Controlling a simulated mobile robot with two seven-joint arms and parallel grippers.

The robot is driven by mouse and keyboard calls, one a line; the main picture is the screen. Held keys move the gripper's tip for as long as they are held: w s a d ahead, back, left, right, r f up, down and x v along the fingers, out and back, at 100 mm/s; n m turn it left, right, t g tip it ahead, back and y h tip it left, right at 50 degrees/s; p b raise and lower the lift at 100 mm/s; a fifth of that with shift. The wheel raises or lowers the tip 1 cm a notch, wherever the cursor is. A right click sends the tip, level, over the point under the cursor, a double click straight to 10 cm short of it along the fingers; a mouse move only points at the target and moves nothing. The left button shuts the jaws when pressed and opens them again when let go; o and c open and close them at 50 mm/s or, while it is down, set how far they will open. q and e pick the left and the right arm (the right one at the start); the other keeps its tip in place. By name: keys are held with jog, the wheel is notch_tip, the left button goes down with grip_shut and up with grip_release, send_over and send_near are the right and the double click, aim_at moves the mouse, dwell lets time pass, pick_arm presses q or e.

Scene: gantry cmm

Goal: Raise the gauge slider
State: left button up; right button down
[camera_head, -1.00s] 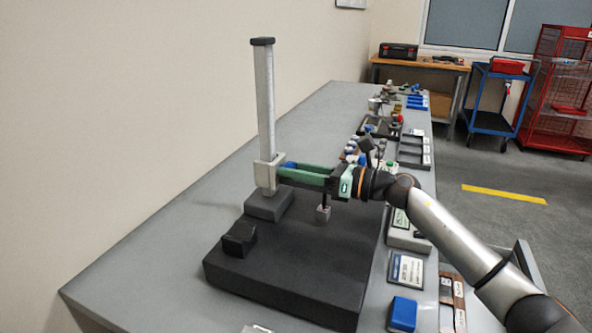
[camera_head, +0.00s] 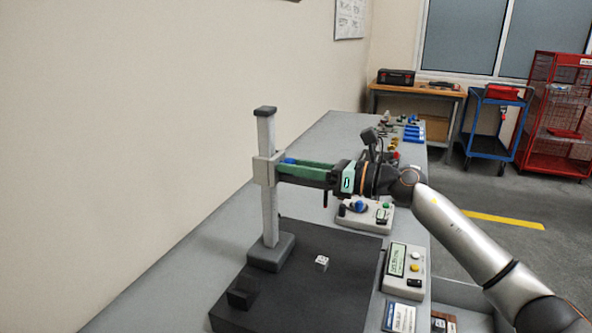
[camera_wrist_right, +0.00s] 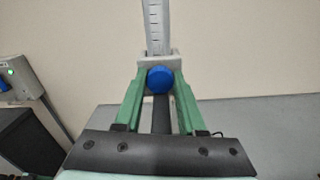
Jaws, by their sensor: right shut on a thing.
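The height gauge has an upright pale column (camera_head: 268,195) with a dark cap, rising from a dark foot on the black plate. Its grey slider (camera_head: 264,169) sits on the upper part of the column, well above the foot. In the right wrist view the fingers (camera_wrist_right: 158,95) reach either side of a blue knob (camera_wrist_right: 160,79) at the slider (camera_wrist_right: 178,62), with the graduated column (camera_wrist_right: 157,25) behind. A thin dark stylus hangs below the gripper. My left gripper is not in view.
The black plate (camera_head: 303,299) carries a small white cube (camera_head: 321,263) and a dark block (camera_head: 242,291). A control box (camera_head: 405,269) stands to its right on the bench. Small parts and trays line the bench's far right. The wall is close on the left.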

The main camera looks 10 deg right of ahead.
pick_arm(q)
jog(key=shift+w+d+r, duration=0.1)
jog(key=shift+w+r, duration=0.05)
pick_arm(e)
jog(key=c, duration=0.5)
grip_release()
pick_arm(q)
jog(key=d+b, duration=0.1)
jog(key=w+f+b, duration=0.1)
jog(key=b, duration=0.1)
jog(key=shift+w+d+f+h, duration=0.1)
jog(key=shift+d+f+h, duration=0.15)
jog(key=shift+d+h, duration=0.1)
pick_arm(e)
jog(key=v, duration=1.2)
jog(key=shift+s+d, duration=0.2)
